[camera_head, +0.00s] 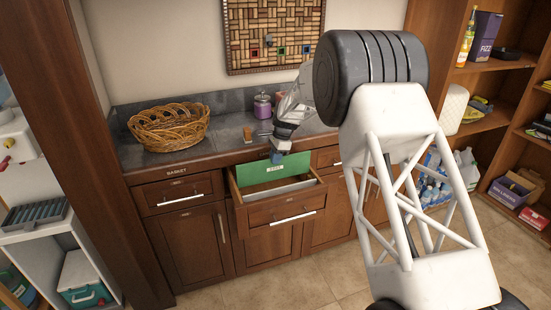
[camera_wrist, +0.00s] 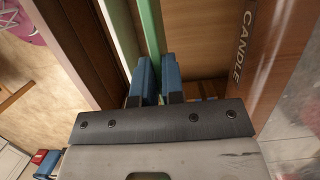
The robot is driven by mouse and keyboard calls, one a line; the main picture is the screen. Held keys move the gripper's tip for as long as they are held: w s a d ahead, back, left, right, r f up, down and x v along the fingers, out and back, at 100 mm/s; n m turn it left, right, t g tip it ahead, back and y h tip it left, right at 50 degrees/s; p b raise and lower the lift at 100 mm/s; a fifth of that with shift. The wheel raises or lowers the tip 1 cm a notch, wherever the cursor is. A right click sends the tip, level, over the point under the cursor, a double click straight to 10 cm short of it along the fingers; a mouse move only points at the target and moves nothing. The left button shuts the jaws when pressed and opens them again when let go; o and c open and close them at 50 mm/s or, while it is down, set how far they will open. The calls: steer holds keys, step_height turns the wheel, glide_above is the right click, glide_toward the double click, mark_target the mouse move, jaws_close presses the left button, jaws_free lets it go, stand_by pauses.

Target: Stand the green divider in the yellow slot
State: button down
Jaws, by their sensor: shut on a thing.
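The green divider (camera_head: 273,171) stands upright across the open drawer (camera_head: 285,208), with a small white label on its face. My gripper (camera_head: 275,156) is above its top edge and shut on it. In the wrist view the two blue fingertips of my gripper (camera_wrist: 158,80) close on the green divider (camera_wrist: 151,28) from both sides. The divider's lower edge is down in the drawer area; I cannot tell whether it touches the drawer floor. I cannot make out the yellow slot in either view.
A pale strip (camera_wrist: 117,32) runs beside the divider in the drawer. A wicker basket (camera_head: 168,127) and a purple-lidded jar (camera_head: 262,106) stand on the counter (camera_head: 225,142).

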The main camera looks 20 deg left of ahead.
mark_target(275, 179)
steer(key=shift+f, duration=4.75)
stand_by(0.7)
steer(key=c, duration=1.1)
jaws_free()
steer(key=shift+c, duration=0.2)
steer(key=shift+r, duration=0.1)
steer(key=shift+v, duration=3.85)
steer(key=shift+d, duration=0.1)
